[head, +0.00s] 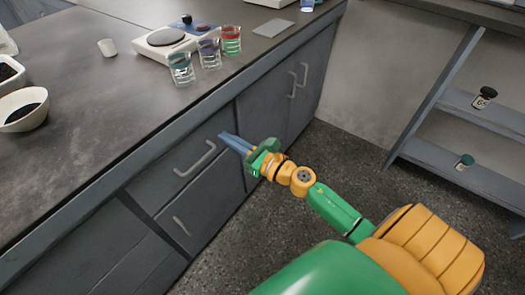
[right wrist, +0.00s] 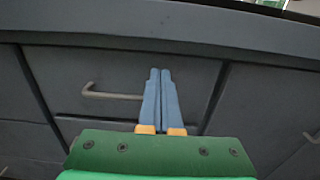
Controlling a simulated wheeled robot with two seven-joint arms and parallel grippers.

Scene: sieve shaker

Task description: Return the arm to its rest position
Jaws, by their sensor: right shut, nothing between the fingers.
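My right arm (head: 335,207) is green and orange and reaches in from the lower right of the head view. Its gripper (head: 234,144) is in front of the grey cabinet drawers, below the counter's front edge. The two blue fingers are together and empty; they also show side by side in the right wrist view (right wrist: 161,95). Behind them in that view are the cabinet front and a drawer handle (right wrist: 110,94). Whether the fingertips touch the cabinet is hard to tell. My left gripper is not in view.
On the counter (head: 75,95) stand a white scale (head: 160,48), beakers with teal (head: 181,68), purple (head: 209,53) and red (head: 231,40) contents, a small white cup (head: 107,47) and a bowl (head: 22,124). A shelf (head: 480,110) with small items stands right. The floor between is clear.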

